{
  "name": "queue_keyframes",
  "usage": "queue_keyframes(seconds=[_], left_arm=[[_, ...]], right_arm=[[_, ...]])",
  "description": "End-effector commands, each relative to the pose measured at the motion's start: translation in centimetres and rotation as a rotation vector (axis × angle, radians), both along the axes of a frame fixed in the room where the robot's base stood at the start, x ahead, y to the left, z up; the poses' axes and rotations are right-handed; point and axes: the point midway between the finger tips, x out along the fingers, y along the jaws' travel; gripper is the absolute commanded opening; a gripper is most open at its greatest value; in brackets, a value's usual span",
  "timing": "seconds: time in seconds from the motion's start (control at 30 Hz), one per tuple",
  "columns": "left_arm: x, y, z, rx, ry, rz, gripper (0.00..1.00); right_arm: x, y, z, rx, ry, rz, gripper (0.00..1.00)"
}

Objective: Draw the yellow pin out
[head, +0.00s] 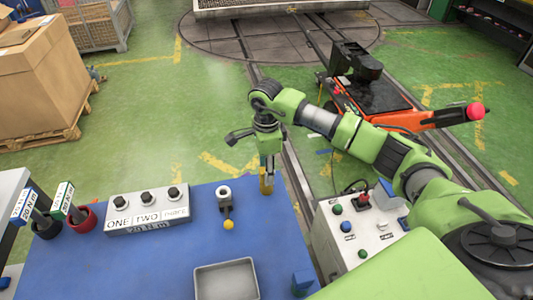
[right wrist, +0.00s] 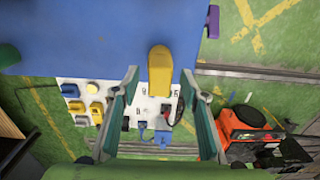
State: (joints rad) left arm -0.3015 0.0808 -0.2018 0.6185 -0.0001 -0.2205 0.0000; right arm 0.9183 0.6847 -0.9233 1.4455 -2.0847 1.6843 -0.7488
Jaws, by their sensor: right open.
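The yellow pin (head: 266,186) shows as a short upright yellow piece near the far right corner of the blue table (head: 180,255). In the right wrist view the yellow pin (right wrist: 160,68) stands out at the table's edge, between my two fingertips with a gap on each side. My right gripper (head: 268,158) points down just above it. In the right wrist view my gripper (right wrist: 160,76) is open and holds nothing. The pin's lower end and how it is seated cannot be told. My left gripper is not in view.
A dark lever with a yellow ball (head: 228,224) and a grey ring stands left of the pin. A box with black knobs (head: 147,211), red and black cups and a grey tray (head: 226,280) are also on the table. A button box (head: 362,230) is right of the table.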

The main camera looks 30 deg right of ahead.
Motion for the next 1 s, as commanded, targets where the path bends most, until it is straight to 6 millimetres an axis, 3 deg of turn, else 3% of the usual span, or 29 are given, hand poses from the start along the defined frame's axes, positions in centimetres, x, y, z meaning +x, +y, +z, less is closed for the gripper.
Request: queue_keyframes(seconds=[0.2,0.47,0.63,0.7,0.73,0.8,1.0], left_arm=[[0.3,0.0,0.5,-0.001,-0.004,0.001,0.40],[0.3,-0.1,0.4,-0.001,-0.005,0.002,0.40],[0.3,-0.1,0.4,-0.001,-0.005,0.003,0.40],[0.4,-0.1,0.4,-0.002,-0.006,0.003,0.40],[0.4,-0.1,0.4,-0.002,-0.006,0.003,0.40],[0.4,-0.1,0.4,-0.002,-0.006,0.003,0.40],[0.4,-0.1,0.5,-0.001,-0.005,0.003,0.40]], right_arm=[[0.0,0.0,-1.4,0.000,0.000,0.002,0.40],[0.0,0.0,-1.5,0.000,0.000,0.001,0.40],[0.0,0.0,-1.5,0.000,0.000,0.001,0.00],[0.0,0.0,-1.5,0.000,0.000,0.001,0.00],[0.0,0.0,-1.5,0.000,0.000,0.001,0.18],[0.0,0.0,-1.5,0.000,0.000,0.001,0.00],[0.0,0.0,-1.4,0.000,-0.002,0.001,0.00]])
